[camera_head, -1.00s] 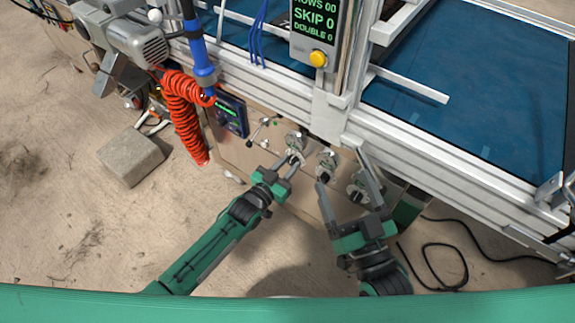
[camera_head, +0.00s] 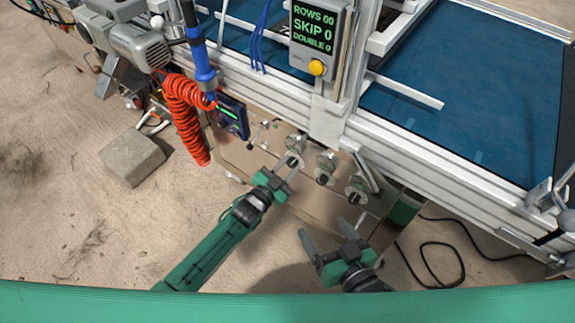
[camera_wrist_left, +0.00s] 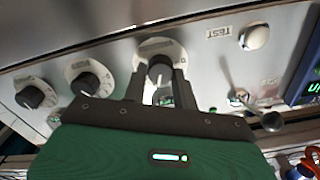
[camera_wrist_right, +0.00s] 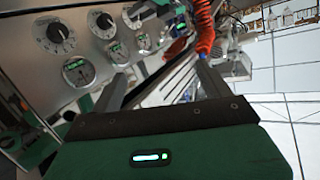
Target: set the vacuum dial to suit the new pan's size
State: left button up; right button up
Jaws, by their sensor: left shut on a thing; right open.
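The front panel (camera_head: 262,163) of the seeder carries a row of three black dial knobs on pale round scales. My left gripper (camera_head: 289,167) is shut on the knob (camera_wrist_left: 159,68) nearest the TEST button, with one finger on each side. The middle knob (camera_wrist_left: 86,83) and the far knob (camera_wrist_left: 35,96) are free. I cannot read the labels or settings, so I cannot tell which is the vacuum dial by its name. My right gripper (camera_head: 325,238) is open and empty, below and clear of the panel. I cannot make out the new pan.
Small gauges (camera_wrist_right: 78,70) sit beside the dials. A TEST button (camera_wrist_left: 254,37) and a toggle lever (camera_wrist_left: 258,110) are close to my left gripper. A black cable (camera_head: 440,262) lies at right.

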pick_arm(q)
jog(key=shift+m, duration=0.7)
pick_arm(e)
jog(key=shift+s+d+f+g, duration=0.1)
jog(key=shift+s+f+g, duration=0.15)
jog(key=shift+f+g, duration=0.2)
pick_arm(q)
jog(key=shift+f, duration=0.1)
jog(key=o, duration=1)
jog(key=shift+c, duration=0.2)
jog(key=shift+s, duration=0.1)
jog(key=p+v, duration=0.2)
jog(key=v, duration=1.1)
jog(key=shift+s+a+p, duration=0.25)
jog(key=shift+s+p, duration=0.05)
pick_arm(e)
jog(key=d+g, duration=0.1)
jog(key=d+g+h, duration=0.2)
jog(key=d, duration=0.1)
jog(key=shift+s+f, duration=0.25)
jog(key=shift+f, duration=0.15)
jog(key=shift+a, duration=0.1)
